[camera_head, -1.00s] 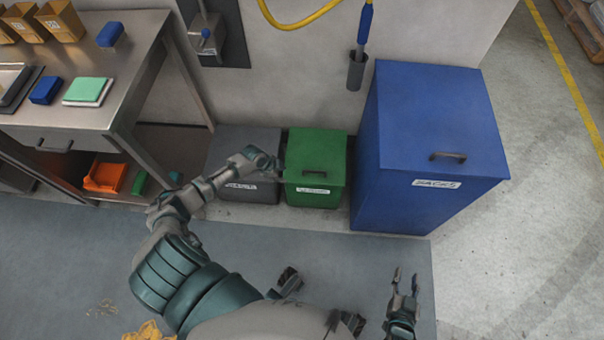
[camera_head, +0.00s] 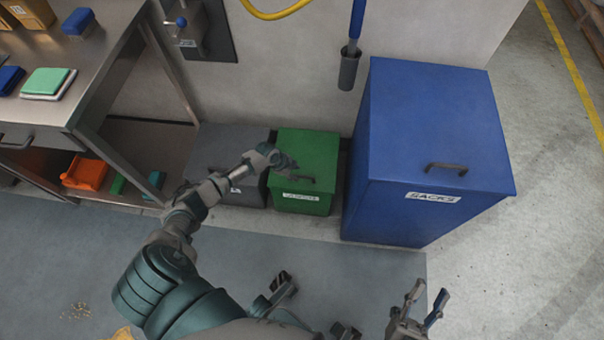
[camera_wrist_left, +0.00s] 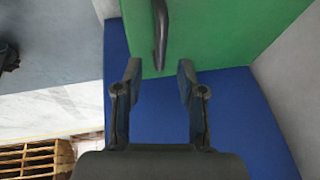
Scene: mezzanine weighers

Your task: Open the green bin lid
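The green bin (camera_head: 318,150) stands between a grey bin and a blue bin, its lid shut flat. A dark bar handle (camera_head: 298,178) sits near the lid's front edge, partly covered by my gripper in the head view. My left gripper (camera_head: 288,163) is over the left part of the green lid, close to the handle. In the left wrist view, the gripper (camera_wrist_left: 159,72) is open and empty, with the handle (camera_wrist_left: 161,35) just beyond its fingertips, roughly in line with the gap. My right gripper (camera_head: 428,298) is open and empty over the floor at the lower right.
The tall blue bin (camera_head: 430,120) marked SACKS stands close on the right. The low grey bin (camera_head: 222,145) adjoins on the left, partly behind my left arm. A steel bench (camera_head: 100,60) is at the left.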

